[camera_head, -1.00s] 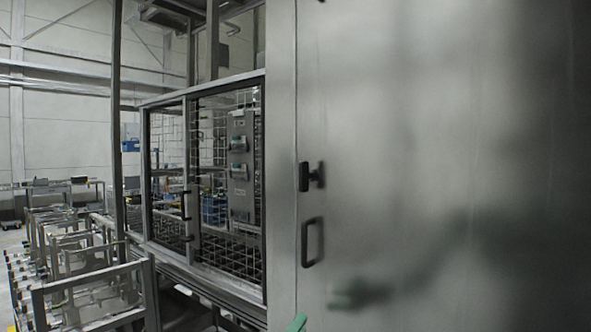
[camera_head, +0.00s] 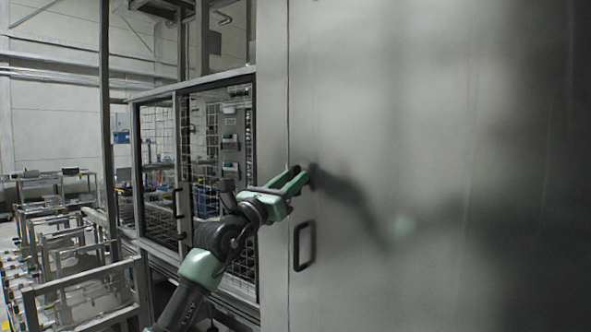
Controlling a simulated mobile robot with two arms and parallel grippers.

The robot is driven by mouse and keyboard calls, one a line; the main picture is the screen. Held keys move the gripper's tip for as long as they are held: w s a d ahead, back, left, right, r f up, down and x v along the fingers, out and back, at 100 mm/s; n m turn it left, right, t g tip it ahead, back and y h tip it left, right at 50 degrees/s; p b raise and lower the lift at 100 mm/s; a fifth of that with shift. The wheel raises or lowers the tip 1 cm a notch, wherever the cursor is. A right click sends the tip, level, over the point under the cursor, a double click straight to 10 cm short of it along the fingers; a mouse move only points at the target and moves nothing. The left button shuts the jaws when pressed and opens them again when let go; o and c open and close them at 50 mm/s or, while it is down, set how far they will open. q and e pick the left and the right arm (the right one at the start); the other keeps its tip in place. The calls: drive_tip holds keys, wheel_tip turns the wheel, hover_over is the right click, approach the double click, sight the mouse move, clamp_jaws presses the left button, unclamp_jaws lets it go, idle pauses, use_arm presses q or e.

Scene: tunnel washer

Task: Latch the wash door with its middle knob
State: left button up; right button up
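The wash door (camera_head: 400,120) is the large grey metal panel filling the right half of the view. Its edge lies flush beside the frame post at its left, with no visible gap. The middle knob (camera_head: 309,178) is dark and mostly hidden behind the fingers of my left gripper (camera_head: 299,174). The two green fingers are apart and reach to the knob, but I cannot tell whether they grip it. The black door handle (camera_head: 303,246) is below the knob and clear of the gripper. My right gripper is not in view.
A caged enclosure (camera_head: 215,150) with mesh doors and small handles stands left of the wash door. Metal racks (camera_head: 75,290) stand at the lower left. The door surface right of the knob is bare, with only blurred reflections.

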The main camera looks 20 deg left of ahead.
use_arm(q)
drive_tip(key=shift+x, duration=0.8)
clamp_jaws()
drive_tip(key=shift+f, duration=0.1)
